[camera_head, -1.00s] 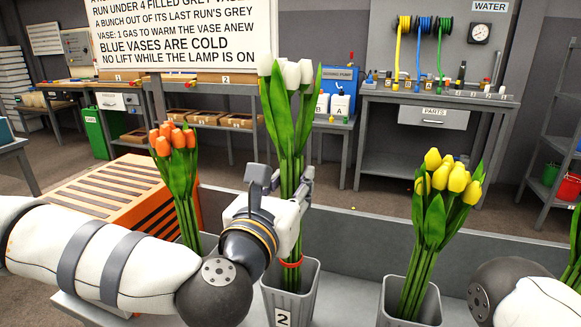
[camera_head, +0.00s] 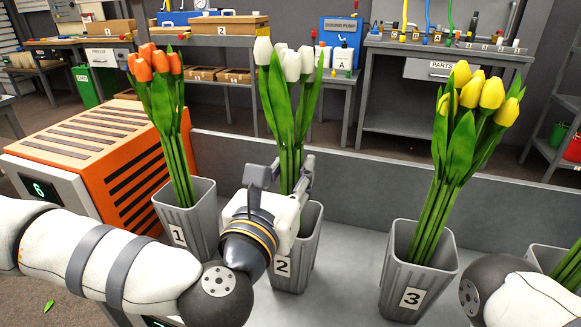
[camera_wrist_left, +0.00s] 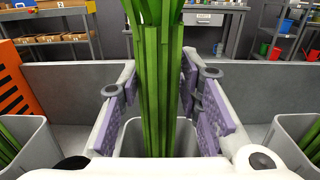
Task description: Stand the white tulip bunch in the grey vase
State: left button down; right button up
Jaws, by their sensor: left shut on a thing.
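The white tulip bunch (camera_head: 290,114) stands nearly upright, its lower stems inside the grey vase (camera_head: 292,274) labelled 2. My left gripper (camera_head: 283,180) is shut on the green stems just above this vase's rim and partly covers it in the head view. In the left wrist view the stems (camera_wrist_left: 158,100) run between the purple pads of my left gripper (camera_wrist_left: 160,88) and down into the vase mouth. The bunch's foot is hidden inside the vase, so I cannot tell whether it touches the bottom. My right gripper is out of view.
Grey vase 1 (camera_head: 186,224) holds orange tulips (camera_head: 157,62) on the left. Grey vase 3 (camera_head: 416,272) holds yellow tulips (camera_head: 484,92) on the right. An orange slatted box (camera_head: 120,160) stands at the left. Bare tray floor (camera_head: 345,255) lies between vases 2 and 3.

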aim_at(288, 186)
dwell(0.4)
pick_arm(q)
jog(key=shift+f+b, duration=0.4)
jog(key=shift+f, duration=0.2)
jog(key=shift+c, duration=2.2)
grip_release()
jog(key=v, duration=0.7)
jog(key=shift+s+r, duration=0.1)
jog(key=shift+s, duration=0.15)
